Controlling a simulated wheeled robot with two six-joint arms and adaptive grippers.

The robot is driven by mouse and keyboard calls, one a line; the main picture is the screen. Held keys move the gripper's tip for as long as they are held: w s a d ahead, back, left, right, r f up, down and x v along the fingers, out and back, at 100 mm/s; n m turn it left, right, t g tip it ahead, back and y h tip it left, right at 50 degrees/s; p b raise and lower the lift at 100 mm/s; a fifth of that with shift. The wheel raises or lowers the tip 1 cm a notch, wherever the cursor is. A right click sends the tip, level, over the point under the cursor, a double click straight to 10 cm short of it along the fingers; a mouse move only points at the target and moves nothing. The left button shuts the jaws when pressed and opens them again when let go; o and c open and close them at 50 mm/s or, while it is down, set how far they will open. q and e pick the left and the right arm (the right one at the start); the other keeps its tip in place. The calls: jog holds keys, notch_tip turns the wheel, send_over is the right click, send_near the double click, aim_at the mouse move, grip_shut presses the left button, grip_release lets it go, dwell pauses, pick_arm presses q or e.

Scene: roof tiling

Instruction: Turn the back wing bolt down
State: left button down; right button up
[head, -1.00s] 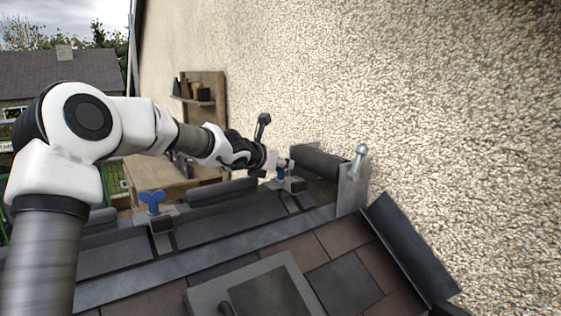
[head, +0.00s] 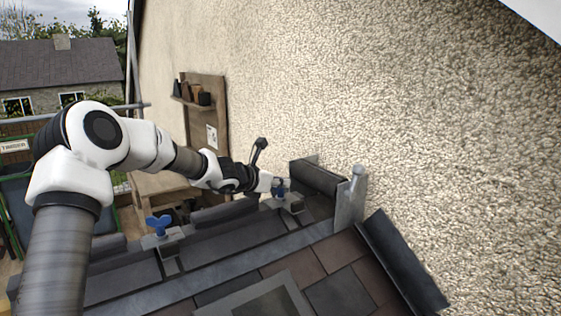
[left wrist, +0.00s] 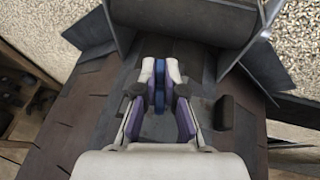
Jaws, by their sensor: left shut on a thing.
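My left gripper (head: 274,187) is at the far end of the ridge, shut on the blue back wing bolt (head: 280,193). In the left wrist view the pads of my left gripper (left wrist: 159,92) press on both sides of the blue wing (left wrist: 159,78). The fingers hide much of the bolt, so I cannot tell how far down it sits. A second blue wing bolt (head: 159,225) stands upright on its metal clamp (head: 168,243) nearer me, untouched. My right gripper is not in view.
A dark ridge tile (head: 319,178) and an upright grey metal piece (head: 350,203) stand just beyond the gripper. The pebbled wall (head: 430,130) rises close on the right. Brown and grey roof tiles (head: 338,293) slope down in front. A wooden shelf board (head: 217,118) stands behind.

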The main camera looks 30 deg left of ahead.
pick_arm(q)
jog(key=m+h+p, duration=0.1)
jog(key=p, duration=0.3)
jog(key=r+m+g+h+p, duration=0.1)
jog(key=m+h+p, duration=0.1)
jog(key=p, duration=0.2)
jog(key=shift+a+p, duration=0.1)
jog(key=shift+p, duration=0.2)
jog(key=shift+w+f+m+g+h+p, duration=0.15)
jog(key=shift+m+g+h+p, duration=0.1)
jog(key=shift+m+h, duration=0.2)
jog(key=shift+s+f+m+g+h+p, duration=0.15)
jog(key=shift+m+g+h+p, duration=0.1)
jog(key=shift+m+h, duration=0.15)
jog(key=shift+w+f+m+g+h, duration=0.15)
jog(key=shift+m+g+h, duration=0.35)
jog(key=shift+m+h, duration=0.35)
jog(key=shift+h, duration=0.3)
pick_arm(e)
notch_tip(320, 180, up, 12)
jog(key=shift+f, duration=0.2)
pick_arm(q)
jog(key=shift+r+m+g, duration=0.25)
jog(key=shift+m+g, duration=0.05)
jog(key=shift+m, duration=0.1)
jog(key=c, duration=1.3)
grip_release()
jog(key=shift+o, duration=0.2)
jog(key=shift+f, duration=0.1)
